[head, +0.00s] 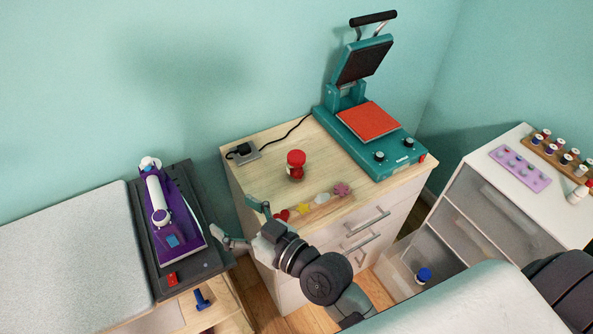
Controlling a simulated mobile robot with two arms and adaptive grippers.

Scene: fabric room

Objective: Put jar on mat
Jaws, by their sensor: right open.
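A small jar with a red lid (296,163) stands upright on the light wooden top of the middle cabinet (262,178). A dark grey mat (190,284) lies on the left table, under a purple and white machine. A flat red pad (368,121) lies on the teal heat press; I cannot tell whether it is a mat. My right gripper (236,221) is open and empty at the cabinet's front left corner, to the lower left of the jar and apart from it. My left gripper is not in view.
The heat press (400,157) stands open at the cabinet's right. Small coloured shapes (304,208) lie along its front edge. The purple machine (170,212) covers much of the dark mat. A blue-topped item (424,275) sits low at right. The wood around the jar is clear.

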